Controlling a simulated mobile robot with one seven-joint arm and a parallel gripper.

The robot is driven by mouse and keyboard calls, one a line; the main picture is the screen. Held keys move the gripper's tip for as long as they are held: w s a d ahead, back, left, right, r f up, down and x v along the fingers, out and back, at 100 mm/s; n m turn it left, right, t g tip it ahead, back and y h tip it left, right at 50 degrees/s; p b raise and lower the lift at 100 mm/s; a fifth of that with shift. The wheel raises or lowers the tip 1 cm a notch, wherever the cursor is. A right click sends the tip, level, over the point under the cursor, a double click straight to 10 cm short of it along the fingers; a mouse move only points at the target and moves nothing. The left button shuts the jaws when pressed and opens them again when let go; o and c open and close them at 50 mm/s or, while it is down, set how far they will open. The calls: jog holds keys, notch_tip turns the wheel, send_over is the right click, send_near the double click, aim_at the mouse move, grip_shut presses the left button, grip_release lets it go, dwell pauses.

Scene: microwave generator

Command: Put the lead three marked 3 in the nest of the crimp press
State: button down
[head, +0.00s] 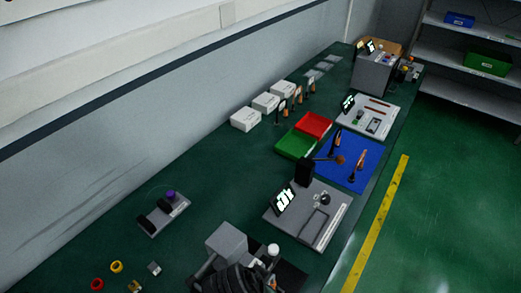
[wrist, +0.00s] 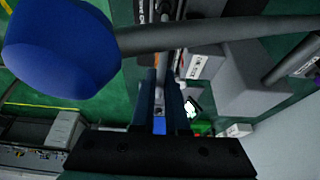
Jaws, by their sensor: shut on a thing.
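My gripper (wrist: 167,90) is shut on a slim lead, seen as a thin grey strip between the fingers in the wrist view; its number mark cannot be read. In the head view my dark gripper and wrist (head: 238,280) are at the bottom edge, hiding the lead. The crimp press appears to be the grey block (head: 226,241) right beside my gripper, with a pale knob near it. In the wrist view, a grey block (wrist: 245,85) stands at the right, and a lever with a large blue knob (wrist: 60,45) crosses close above the fingers. The nest is not clearly visible.
A grey tester panel (head: 282,222) with a lit screen lies beyond the press. A blue mat (head: 362,172) with tools, a red tray (head: 314,125) and a green tray (head: 294,144) lie farther back. Small coloured rings (head: 117,267) lie at lower left.

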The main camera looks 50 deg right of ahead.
jog(key=shift+w+f+p, duration=0.1)
jog(key=shift+f+p, duration=0.2)
jog(key=shift+f, duration=2.2)
jog(key=shift+f, duration=0.1)
jog(key=c, duration=0.9)
grip_release()
jog(key=v, duration=0.6)
jog(key=b+v, duration=0.1)
jog(key=v, duration=0.5)
jog(key=shift+w, duration=0.1)
